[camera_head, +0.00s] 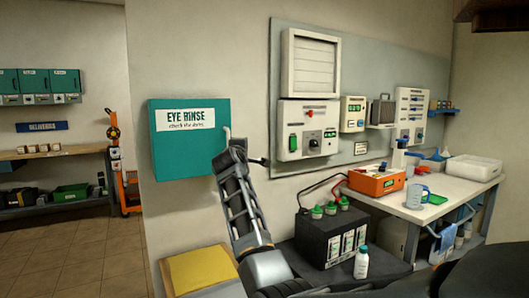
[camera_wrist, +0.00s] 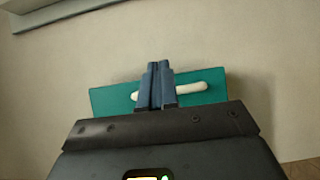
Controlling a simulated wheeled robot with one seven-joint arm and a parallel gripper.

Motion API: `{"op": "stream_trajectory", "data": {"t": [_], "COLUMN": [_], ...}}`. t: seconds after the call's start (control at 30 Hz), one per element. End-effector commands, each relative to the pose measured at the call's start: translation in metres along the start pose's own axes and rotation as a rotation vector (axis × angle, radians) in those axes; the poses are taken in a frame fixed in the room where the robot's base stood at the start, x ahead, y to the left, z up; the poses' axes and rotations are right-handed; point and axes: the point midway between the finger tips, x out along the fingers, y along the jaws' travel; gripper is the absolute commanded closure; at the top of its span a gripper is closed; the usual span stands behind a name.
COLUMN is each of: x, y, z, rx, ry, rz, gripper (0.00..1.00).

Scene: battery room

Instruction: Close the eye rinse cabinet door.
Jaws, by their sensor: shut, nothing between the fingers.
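The eye rinse cabinet (camera_head: 188,150) is a teal box on the wall, left of centre in the head view, with a white "EYE RINSE" label. Its door looks flush or nearly so; I cannot tell if a small gap remains. A pale handle (camera_head: 228,131) stands at the door's right edge. In the wrist view the teal door (camera_wrist: 210,82) shows behind my fingers, with the white handle (camera_wrist: 190,91) crossing behind them. My gripper (camera_wrist: 155,66) is shut and empty, in front of the handle. Whether it touches the handle or door is unclear. In the head view my arm hides the cabinet's lower right corner.
A black battery (camera_head: 328,238) and a small white bottle (camera_head: 361,262) stand right of my arm. A yellow-topped box (camera_head: 200,270) is below the cabinet. A wall panel (camera_head: 365,150) with devices and a white workbench (camera_head: 450,190) are at the right. Open floor lies left.

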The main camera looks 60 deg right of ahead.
Motion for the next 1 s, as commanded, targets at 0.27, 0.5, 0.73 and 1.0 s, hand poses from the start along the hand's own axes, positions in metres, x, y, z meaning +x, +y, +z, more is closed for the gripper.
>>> {"op": "stream_trajectory", "data": {"t": [0.27,0.5,0.73,1.0], "x": [-0.017,-0.028,-0.030,-0.042], "y": [-0.001,0.000,0.001,-0.022], "z": [0.042,0.069,0.073,0.064], "rx": [0.001,0.000,-0.001,0.014], "ry": [-0.001,0.001,0.003,0.035], "rz": [0.001,0.001,0.001,-0.007], "gripper": [1.00,1.00,1.00,1.00]}}
